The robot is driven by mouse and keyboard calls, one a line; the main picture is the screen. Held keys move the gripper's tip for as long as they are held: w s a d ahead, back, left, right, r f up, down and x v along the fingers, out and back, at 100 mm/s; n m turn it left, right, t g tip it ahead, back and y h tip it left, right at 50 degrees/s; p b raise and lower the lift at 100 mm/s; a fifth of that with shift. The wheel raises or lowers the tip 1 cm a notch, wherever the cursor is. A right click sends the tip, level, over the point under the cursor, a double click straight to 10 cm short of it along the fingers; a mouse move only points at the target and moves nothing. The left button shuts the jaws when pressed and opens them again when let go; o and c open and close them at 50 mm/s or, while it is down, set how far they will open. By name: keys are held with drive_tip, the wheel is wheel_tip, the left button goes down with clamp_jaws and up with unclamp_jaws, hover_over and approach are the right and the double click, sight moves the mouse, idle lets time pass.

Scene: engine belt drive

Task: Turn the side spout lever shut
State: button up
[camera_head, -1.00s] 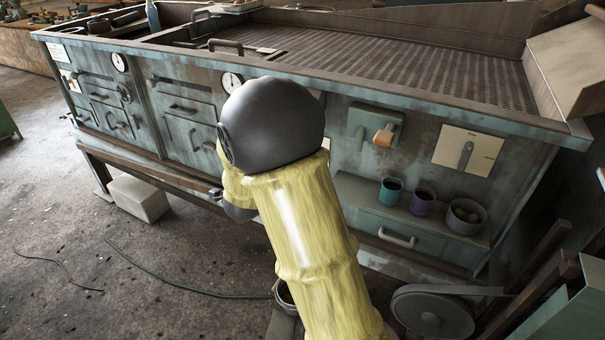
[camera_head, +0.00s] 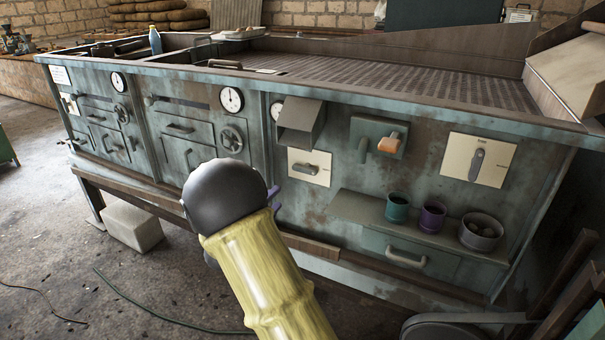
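A grey box-shaped spout (camera_head: 301,120) juts from the bench front. Just below it, a grey lever (camera_head: 306,168) lies roughly level on a cream plate. A second grey lever (camera_head: 477,162) stands nearly upright on a larger cream plate at the right; its label is too small to read. I cannot tell for certain which one is the side spout lever. My gripper (camera_head: 275,197) is mostly hidden behind my arm's dark round joint; only small purple-grey parts show, below and left of the level lever. Its opening is not visible, and no contact with either lever shows.
An orange-handled fitting (camera_head: 388,144) sits between the two plates. A shelf (camera_head: 352,208) below carries a teal cup (camera_head: 397,207), a purple cup (camera_head: 432,216) and a grey bowl (camera_head: 481,231). A drawer handle (camera_head: 406,260) sticks out beneath. A handwheel (camera_head: 231,138) is at left.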

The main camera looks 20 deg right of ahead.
sight(303, 171)
drive_tip(key=x, duration=1.6)
drive_tip(key=shift+w+d+b, duration=0.2)
drive_tip(key=shift+d+b, duration=0.05)
drive_tip(key=shift+b, duration=0.15)
clamp_jaws()
